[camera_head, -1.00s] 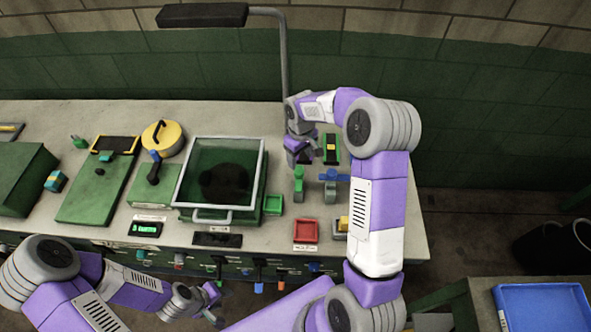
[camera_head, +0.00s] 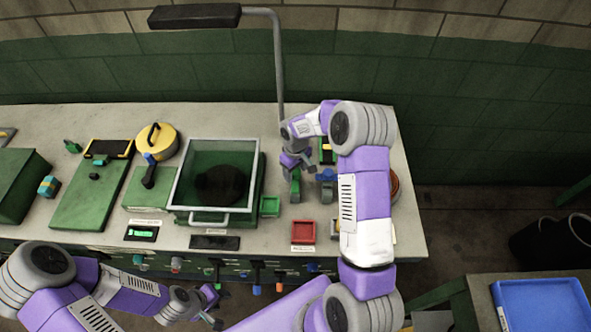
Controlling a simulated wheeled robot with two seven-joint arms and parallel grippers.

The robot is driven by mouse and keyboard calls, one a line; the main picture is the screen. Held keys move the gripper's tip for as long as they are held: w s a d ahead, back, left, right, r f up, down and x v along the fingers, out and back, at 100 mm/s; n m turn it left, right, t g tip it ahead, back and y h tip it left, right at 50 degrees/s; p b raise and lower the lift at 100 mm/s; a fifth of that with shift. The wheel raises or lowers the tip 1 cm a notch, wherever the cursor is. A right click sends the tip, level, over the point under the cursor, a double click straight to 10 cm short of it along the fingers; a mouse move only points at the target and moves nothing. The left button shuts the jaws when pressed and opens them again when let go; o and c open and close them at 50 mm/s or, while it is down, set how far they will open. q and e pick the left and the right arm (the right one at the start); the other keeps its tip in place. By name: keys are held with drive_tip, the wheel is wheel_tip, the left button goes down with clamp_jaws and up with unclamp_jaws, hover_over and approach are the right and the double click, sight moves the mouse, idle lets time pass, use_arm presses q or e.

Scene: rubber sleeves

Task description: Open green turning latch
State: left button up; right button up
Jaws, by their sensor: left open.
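A small upright green piece (camera_head: 295,188), which looks like the green latch, stands on the workbench right of the glass-lidded box. A similar blue piece (camera_head: 326,176) stands just right of it. My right gripper (camera_head: 295,170) is directly above the green piece, very close to it; I cannot tell whether they touch or whether its jaws are open. My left gripper (camera_head: 214,309) is open and low in front of the bench, away from the green piece. A green handle (camera_head: 217,270) also hangs among several coloured handles on the bench front.
The glass-lidded box (camera_head: 222,217) stands left of the green piece. A lamp post (camera_head: 280,70) rises behind. My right arm covers part of the bench's right side.

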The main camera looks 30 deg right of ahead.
drive_tip(key=c, duration=0.9)
drive_tip(key=shift+c, duration=0.2)
drive_tip(key=m+b, duration=0.2)
drive_tip(key=m, duration=0.1)
drive_tip(key=shift+f, duration=0.1)
drive_tip(key=m+b, duration=0.1)
drive_tip(key=m, duration=0.2)
drive_tip(key=shift+m, duration=0.4)
drive_tip(key=m+b, duration=0.1)
drive_tip(key=m, duration=0.1)
drive_tip(key=shift+m, duration=0.4)
drive_tip(key=m, duration=0.2)
drive_tip(key=shift+m, duration=0.3)
drive_tip(key=m+p, duration=0.1)
drive_tip(key=m, duration=0.4)
drive_tip(key=shift+m, duration=0.3)
